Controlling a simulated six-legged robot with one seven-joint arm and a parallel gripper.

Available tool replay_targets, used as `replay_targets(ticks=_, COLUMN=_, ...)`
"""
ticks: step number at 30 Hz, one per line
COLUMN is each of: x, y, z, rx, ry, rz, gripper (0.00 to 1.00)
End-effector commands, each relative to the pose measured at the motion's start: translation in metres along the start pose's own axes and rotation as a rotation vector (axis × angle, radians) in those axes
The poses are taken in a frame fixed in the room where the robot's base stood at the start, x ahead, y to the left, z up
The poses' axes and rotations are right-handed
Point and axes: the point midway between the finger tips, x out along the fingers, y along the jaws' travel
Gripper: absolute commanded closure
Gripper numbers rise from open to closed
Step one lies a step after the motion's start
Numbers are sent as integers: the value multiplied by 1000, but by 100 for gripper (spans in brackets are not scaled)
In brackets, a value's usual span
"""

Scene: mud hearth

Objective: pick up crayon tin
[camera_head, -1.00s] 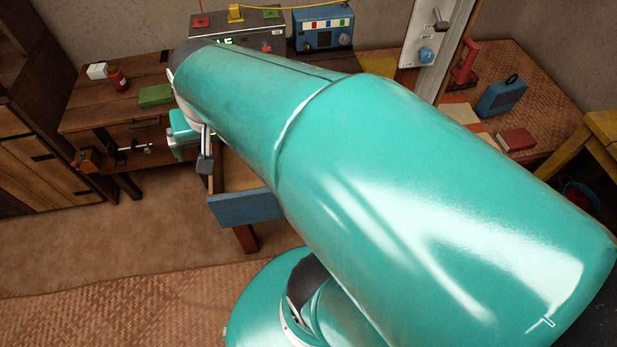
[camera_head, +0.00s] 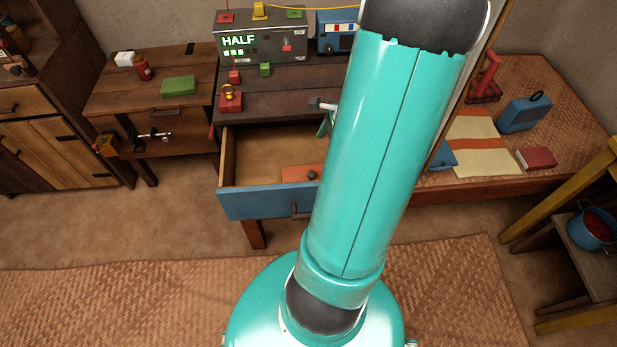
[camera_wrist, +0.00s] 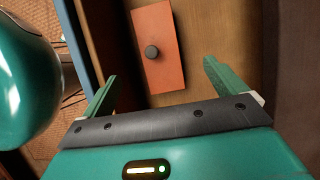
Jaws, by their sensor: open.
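An orange-red flat rectangular piece with a dark round knob (camera_head: 299,174) lies in the open drawer. I take it for the crayon tin, but no label shows. In the wrist view this orange piece (camera_wrist: 153,72) lies between and beyond my fingertips, with its knob facing me. My gripper (camera_wrist: 160,70) is open, its two green fingers apart with nothing between them. In the head view my arm hides most of the gripper and the drawer's right part. The drawer (camera_head: 262,204) has a blue front and a wooden inside.
A desk (camera_head: 285,105) above the drawer carries a grey box with a display reading HALF (camera_head: 239,41), a red block with a yellow ring (camera_head: 231,101) and small blocks. A side table (camera_head: 110,97) is left. A red book (camera_head: 536,158) and blue case (camera_head: 524,114) lie right.

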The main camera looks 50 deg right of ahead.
Motion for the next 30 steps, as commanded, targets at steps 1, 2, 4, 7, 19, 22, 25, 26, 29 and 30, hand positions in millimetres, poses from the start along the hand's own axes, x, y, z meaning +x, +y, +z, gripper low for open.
replay_targets(ticks=1, x=7, y=1, z=0, rx=4, ry=-4, rz=4, gripper=4)
replay_targets(ticks=2, x=11, y=1, z=0, rx=3, ry=-4, rz=5, gripper=4)
replay_targets(ticks=4, x=24, y=2, z=1, rx=1, ry=-5, rz=6, gripper=4)
replay_targets(ticks=7, x=44, y=2, z=1, rx=-1, ry=-4, rz=7, gripper=4)
replay_targets(ticks=19, x=89, y=2, z=1, rx=-5, ry=-2, rz=5, gripper=4)
replay_targets(ticks=22, x=102, y=4, z=1, rx=-5, ry=-3, rz=6, gripper=4)
replay_targets(ticks=25, x=117, y=6, z=0, rx=-6, ry=-4, rz=6, gripper=4)
replay_targets(ticks=26, x=121, y=5, z=1, rx=-6, ry=-3, rz=7, gripper=4)
replay_targets(ticks=29, x=131, y=5, z=0, rx=-7, ry=-2, rz=5, gripper=4)
replay_targets(ticks=30, x=133, y=5, z=0, rx=-7, ry=-1, rz=4, gripper=4)
